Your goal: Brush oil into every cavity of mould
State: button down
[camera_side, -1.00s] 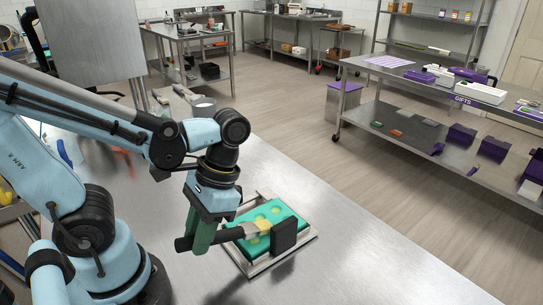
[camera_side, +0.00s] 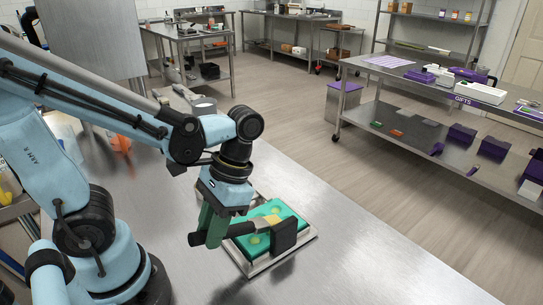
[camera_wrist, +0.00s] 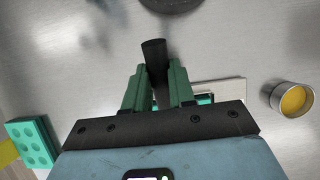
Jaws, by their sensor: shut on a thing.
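My gripper (camera_side: 210,228) is shut on the dark handle of a brush (camera_side: 235,231); the handle also shows between the green fingers in the wrist view (camera_wrist: 154,62). A tan band and a broad black head extend right from the handle, above the mould. The teal mould (camera_side: 292,215) lies in a metal tray (camera_side: 308,240) on the steel table. Yellowish round cavities show on it; the brush hides others. I cannot tell whether the head touches the mould. In the wrist view, a round tin of yellow oil (camera_wrist: 292,99) stands at the right.
Another teal piece with several round hollows (camera_wrist: 32,145) lies at the lower left of the wrist view, beside a yellow item (camera_wrist: 7,153). The table right of the tray (camera_side: 370,265) is clear.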

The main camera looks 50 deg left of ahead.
aim_at(234, 226)
jog(key=shift+w, duration=0.15)
jog(key=shift+w, duration=0.95)
jog(key=shift+w+f, duration=0.1)
jog(key=shift+w+f, duration=0.1)
jog(key=shift+w, duration=0.35)
jog(key=shift+w, duration=0.1)
jog(key=shift+w, duration=0.45)
jog(key=shift+r, duration=0.2)
jog(key=shift+r, duration=3.4)
